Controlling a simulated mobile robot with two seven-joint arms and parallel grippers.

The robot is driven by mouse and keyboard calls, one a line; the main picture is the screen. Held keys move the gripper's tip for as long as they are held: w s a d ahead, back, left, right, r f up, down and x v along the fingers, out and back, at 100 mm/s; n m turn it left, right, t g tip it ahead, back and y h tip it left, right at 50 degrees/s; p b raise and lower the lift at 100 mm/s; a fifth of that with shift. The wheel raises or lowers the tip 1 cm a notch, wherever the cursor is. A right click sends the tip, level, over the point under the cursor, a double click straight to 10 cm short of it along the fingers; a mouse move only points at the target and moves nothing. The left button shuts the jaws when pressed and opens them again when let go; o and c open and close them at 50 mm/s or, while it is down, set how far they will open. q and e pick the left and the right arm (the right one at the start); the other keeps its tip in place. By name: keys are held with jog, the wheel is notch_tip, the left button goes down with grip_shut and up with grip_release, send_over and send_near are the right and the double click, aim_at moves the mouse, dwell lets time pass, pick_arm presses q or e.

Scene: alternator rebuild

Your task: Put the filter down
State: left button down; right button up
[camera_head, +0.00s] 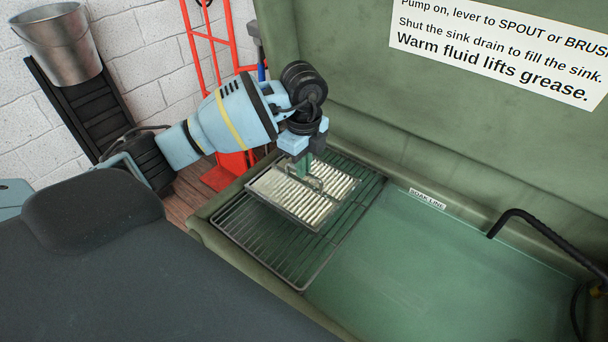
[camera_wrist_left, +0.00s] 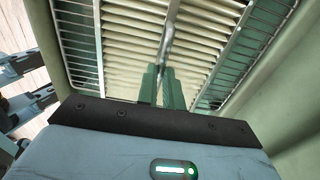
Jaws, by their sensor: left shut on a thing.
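The filter (camera_head: 318,206) is a flat framed panel with cream pleats and a wire handle on top. It is over the wire rack (camera_head: 296,285) at the left end of the sink; I cannot tell whether it touches the rack. My left gripper (camera_head: 304,168) is above the filter, shut on its handle. In the left wrist view the green fingers (camera_wrist_left: 163,88) close on the handle bar (camera_wrist_left: 168,45), with the pleats (camera_wrist_left: 130,57) behind. My right gripper is not in view.
The green sink (camera_head: 420,290) holds fluid right of the rack. A black spout (camera_head: 540,222) stands at the right. A sign (camera_head: 500,45) is on the raised lid. A red hand truck (camera_head: 212,50) and metal bucket (camera_head: 62,45) are behind.

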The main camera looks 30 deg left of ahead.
pick_arm(q)
jog(key=shift+d+f, duration=0.1)
jog(key=shift+f, duration=1.6)
jog(key=shift+s+f, duration=0.1)
jog(key=c, duration=1.5)
grip_release()
jog(key=shift+c, duration=0.2)
notch_tip(320, 180, up, 12)
jog(key=shift+p, duration=0.4)
